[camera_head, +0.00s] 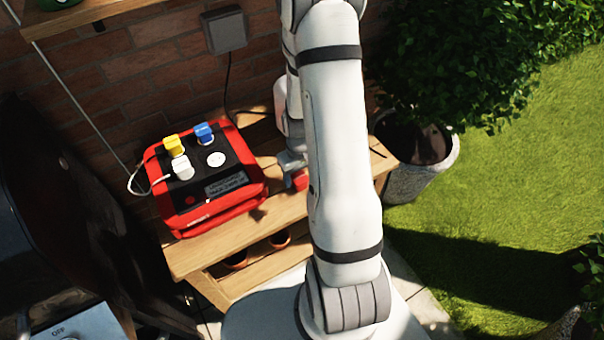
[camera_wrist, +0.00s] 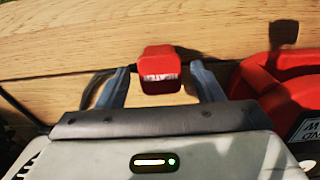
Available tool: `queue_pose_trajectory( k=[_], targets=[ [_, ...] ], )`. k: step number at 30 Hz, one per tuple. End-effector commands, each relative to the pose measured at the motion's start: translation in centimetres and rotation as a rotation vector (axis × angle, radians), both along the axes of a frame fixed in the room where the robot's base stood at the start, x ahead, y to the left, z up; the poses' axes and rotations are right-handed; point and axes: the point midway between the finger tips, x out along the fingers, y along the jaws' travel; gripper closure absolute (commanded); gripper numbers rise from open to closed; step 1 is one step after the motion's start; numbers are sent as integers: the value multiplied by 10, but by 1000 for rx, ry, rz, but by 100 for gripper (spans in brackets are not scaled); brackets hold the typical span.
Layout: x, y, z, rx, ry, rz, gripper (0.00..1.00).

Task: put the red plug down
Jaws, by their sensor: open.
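My gripper (camera_wrist: 160,84) is open, and a gap shows between the plug and each finger. Wood of the table (camera_wrist: 60,35) lies behind the plug. In the head view the red plug (camera_head: 300,180) shows small beside my gripper (camera_head: 290,166), low over the table (camera_head: 215,247), partly hidden by my arm. Whether the plug rests fully on the wood is hard to tell.
A red and black power box (camera_head: 245,186) stands left of my gripper on the table, with yellow (camera_head: 173,144), blue (camera_head: 204,132) and white (camera_head: 182,168) plugs on top. It is close on the right in the wrist view (camera_wrist: 262,82). A potted bush (camera_head: 415,165) stands right of the table.

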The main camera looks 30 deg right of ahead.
Motion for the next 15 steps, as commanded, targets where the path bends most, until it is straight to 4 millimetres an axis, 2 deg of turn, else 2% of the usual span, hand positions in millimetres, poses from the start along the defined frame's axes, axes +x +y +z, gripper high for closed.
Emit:
queue_pose_trajectory(
  k=[9, 15],
  targets=[
    [2, -1, 64, -3, -8, -1, 39],
    [1, -1, 96, -2, -6, -1, 39]
  ],
)
